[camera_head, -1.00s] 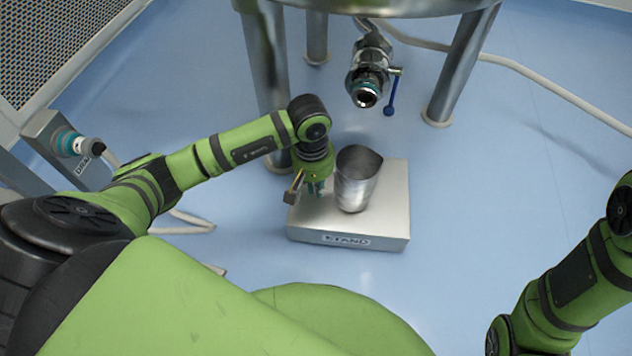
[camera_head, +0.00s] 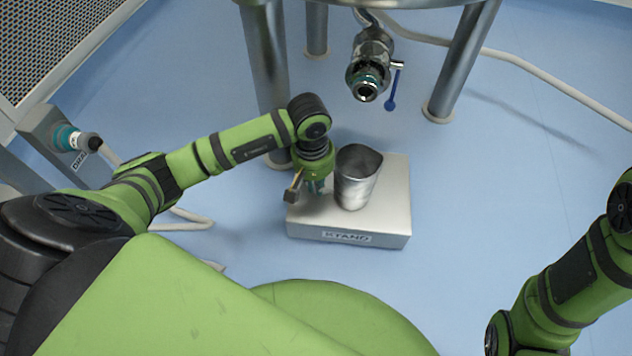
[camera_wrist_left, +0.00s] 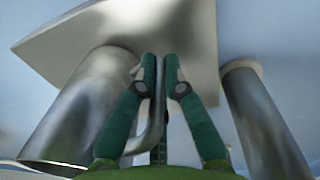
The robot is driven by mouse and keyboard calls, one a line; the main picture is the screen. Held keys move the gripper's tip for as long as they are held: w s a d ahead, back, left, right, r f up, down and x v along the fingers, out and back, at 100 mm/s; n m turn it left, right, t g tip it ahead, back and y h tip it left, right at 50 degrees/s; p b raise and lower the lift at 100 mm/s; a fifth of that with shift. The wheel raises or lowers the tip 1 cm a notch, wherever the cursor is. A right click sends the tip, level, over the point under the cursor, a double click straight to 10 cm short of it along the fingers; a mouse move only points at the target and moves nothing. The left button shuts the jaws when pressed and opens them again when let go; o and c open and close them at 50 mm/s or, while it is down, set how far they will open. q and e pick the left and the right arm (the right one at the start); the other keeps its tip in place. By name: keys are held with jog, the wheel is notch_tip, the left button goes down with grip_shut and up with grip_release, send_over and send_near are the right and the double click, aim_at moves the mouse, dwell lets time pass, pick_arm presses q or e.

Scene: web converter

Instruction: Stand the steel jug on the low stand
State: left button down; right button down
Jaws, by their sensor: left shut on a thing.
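The steel jug (camera_head: 354,187) is upright over the middle of the low stand (camera_head: 393,205), a grey block with a label on its front. Its base looks to be on or very near the stand's top; I cannot tell whether it touches. My left gripper (camera_head: 316,186) is at the jug's left side, shut on its handle. In the left wrist view the fingers (camera_wrist_left: 161,75) close on the thin handle (camera_wrist_left: 152,128), with the jug body (camera_wrist_left: 82,108) to the left and the stand (camera_wrist_left: 165,32) beyond. My right gripper is out of view.
A vessel on steel legs (camera_head: 268,75) stands behind, one leg close to my left wrist. A valve (camera_head: 368,75) with a blue lever (camera_head: 391,100) hangs behind the jug. A pale hose (camera_head: 560,90) runs along the floor. Floor right of the stand is clear.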

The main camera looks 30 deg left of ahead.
pick_arm(q)
jog(key=shift+f, duration=0.25)
jog(key=c, duration=1.3)
grip_release()
jog(key=shift+o, duration=0.2)
